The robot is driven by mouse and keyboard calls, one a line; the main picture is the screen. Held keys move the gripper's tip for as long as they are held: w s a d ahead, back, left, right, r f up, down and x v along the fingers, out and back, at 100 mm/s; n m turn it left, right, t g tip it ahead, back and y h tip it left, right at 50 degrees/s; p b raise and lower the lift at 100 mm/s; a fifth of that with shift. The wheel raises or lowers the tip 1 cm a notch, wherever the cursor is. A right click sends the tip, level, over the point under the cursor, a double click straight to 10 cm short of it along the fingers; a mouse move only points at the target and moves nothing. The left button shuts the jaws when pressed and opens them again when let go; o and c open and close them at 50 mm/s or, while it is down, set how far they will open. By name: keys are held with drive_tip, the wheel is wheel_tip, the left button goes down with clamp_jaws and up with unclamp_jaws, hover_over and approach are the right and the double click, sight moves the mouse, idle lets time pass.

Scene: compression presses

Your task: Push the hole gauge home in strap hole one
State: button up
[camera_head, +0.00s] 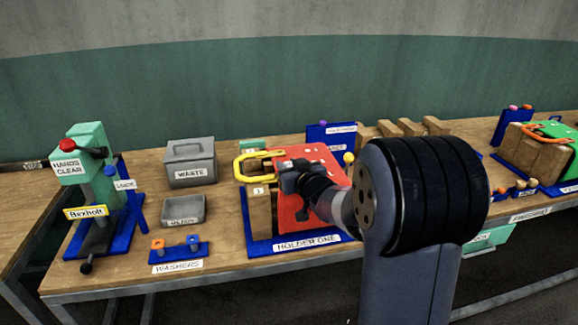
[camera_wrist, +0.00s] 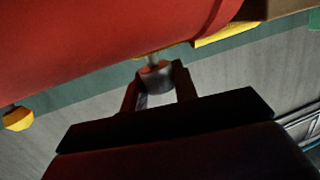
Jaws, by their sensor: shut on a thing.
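A red case (camera_head: 325,160) with a yellow loop handle (camera_head: 240,163) sits in the blue holder one (camera_head: 262,247). My gripper (camera_head: 288,178) is over the left part of the case, close to its handle. In the wrist view my gripper (camera_wrist: 155,82) is shut on a short grey round piece, which looks like the hole gauge (camera_wrist: 156,72). A thin brassy pin rises from it to the edge of the red case (camera_wrist: 100,40). I cannot tell how far the pin is in a hole; the strap hole itself is hidden. The gauge cannot be made out in the head view.
A yellow ball (camera_head: 348,158) stands at the case's right side. Wooden blocks (camera_head: 260,212) flank the case on the left. A washers stand (camera_head: 178,250), a grey tray (camera_head: 184,211), a waste bin (camera_head: 190,162) and a green press (camera_head: 92,180) stand further left.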

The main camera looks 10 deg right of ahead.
drive_tip(key=shift+f+b, duration=0.6)
drive_tip(key=shift+f, duration=0.2)
drive_tip(key=o, duration=1)
drive_tip(key=shift+o, duration=0.2)
drive_tip(key=v, duration=1.1)
drive_tip(key=shift+w, duration=0.1)
drive_tip(key=x, duration=1.1)
drive_tip(key=shift+r, duration=0.15)
drive_tip(key=shift+r+p, duration=0.2)
drive_tip(key=shift+p, duration=0.1)
drive_tip(key=shift+f, duration=0.15)
